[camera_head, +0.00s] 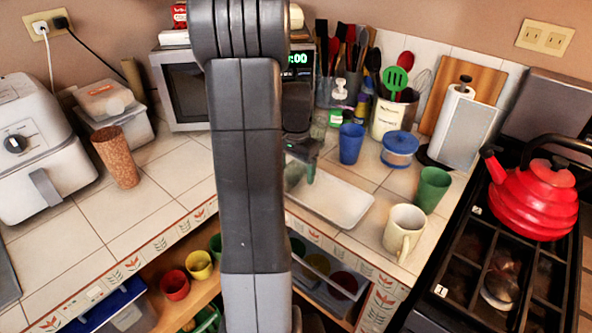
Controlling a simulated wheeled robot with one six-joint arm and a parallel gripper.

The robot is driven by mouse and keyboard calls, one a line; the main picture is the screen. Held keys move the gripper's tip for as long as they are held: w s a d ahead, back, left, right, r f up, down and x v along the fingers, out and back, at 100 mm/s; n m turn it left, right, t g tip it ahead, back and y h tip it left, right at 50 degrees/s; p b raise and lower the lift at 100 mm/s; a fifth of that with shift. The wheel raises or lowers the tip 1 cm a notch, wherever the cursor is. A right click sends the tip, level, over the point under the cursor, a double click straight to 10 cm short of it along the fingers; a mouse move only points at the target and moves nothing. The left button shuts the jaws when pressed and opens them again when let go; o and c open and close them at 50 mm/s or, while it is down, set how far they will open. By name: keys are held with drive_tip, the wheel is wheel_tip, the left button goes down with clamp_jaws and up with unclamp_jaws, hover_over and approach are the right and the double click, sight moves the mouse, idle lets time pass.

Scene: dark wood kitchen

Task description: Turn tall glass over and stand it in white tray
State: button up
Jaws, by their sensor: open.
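The white tray (347,207) lies on the tiled counter right of my arm; its left part is hidden behind the arm. A clear, greenish glass (293,174) shows at the tray's left end, just under my gripper (302,163). It is partly covered by the arm and gripper, so I cannot tell which way up it is. My gripper is open and points down at the glass; I cannot tell if the fingers touch it. Another see-through greenish glass (319,124) stands behind the tray, near the soap bottle.
A blue cup (351,144), a blue-lidded tub (399,149), a green cup (432,189) and a cream mug (403,231) stand around the tray's right side. A microwave (184,90) is behind. A cork-coloured tumbler (117,158) stands left. The tray's right part is bare.

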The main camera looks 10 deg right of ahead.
sight(296, 162)
drive_tip(key=c, duration=1.4)
drive_tip(key=shift+o, duration=0.2)
wheel_tip(296, 162, up, 9)
drive_tip(key=shift+f, duration=0.1)
drive_tip(key=shift+r+b, duration=0.25)
drive_tip(key=shift+b, duration=0.05)
drive_tip(key=s+d+f+m+t+h+b, duration=0.2)
drive_tip(key=d+f+h+b, duration=0.1)
drive_tip(key=b, duration=0.5)
drive_tip(key=a+r+m+h+b, duration=0.1)
drive_tip(key=h+b, duration=0.3)
drive_tip(key=b, duration=0.1)
drive_tip(key=w+a+r+m+t+h+b, duration=0.1)
drive_tip(key=h+b, duration=0.4)
drive_tip(key=b, duration=0.1)
drive_tip(key=w+a+r+m+t+h+b, duration=0.1)
drive_tip(key=h+b, duration=0.4)
drive_tip(key=b, duration=0.1)
drive_tip(key=shift+w+r+m, duration=0.25)
drive_tip(key=shift+r+m, duration=0.05)
drive_tip(key=shift+m, duration=0.1)
drive_tip(key=shift+w+a+r+t+b, duration=0.1)
drive_tip(key=shift+a+r+t+b, duration=0.2)
drive_tip(key=shift+a+b, duration=0.25)
drive_tip(key=shift+a+f+b, duration=0.1)
drive_tip(key=shift+f+b, duration=0.55)
drive_tip(key=shift+f, duration=2.15)
